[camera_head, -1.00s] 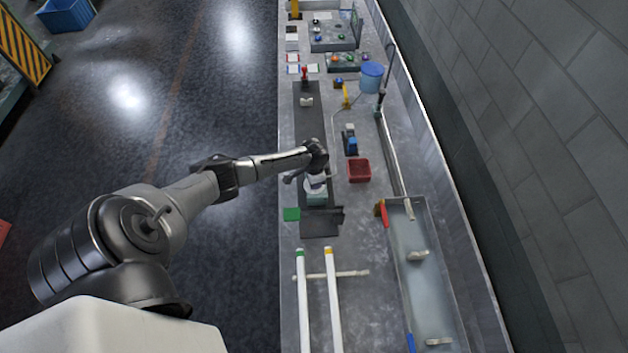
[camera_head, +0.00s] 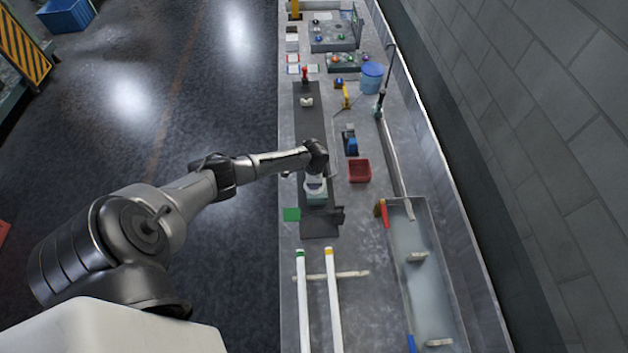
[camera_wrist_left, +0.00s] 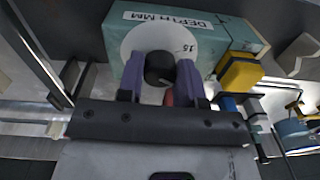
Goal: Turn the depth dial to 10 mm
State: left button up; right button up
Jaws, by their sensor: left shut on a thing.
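The depth dial (camera_wrist_left: 139,39) is a white disc on the face of a teal box (camera_wrist_left: 235,38) labelled "DEPTH MM" in the left wrist view. A "15" mark shows on the disc, to the right of its black knob (camera_wrist_left: 159,68); other marks are hidden or too small to read. My left gripper (camera_wrist_left: 160,77) is shut on the black knob, one purple finger on each side. In the head view the teal box (camera_head: 316,198) is partly covered by my left wrist. My right gripper is not in view.
A yellow block (camera_wrist_left: 240,71) sits right of the dial in the wrist view. In the head view, a red bin (camera_head: 359,171) stands right of the box, and a green pad (camera_head: 291,214) lies at its front left. White glass tubes (camera_head: 333,300) lie nearer on the bench.

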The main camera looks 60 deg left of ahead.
pick_arm(q)
jog(key=o, duration=0.9)
jog(key=shift+r, duration=0.15)
jog(key=r, duration=1.3)
jog(key=shift+d+r, duration=0.2)
jog(key=shift+r, duration=0.1)
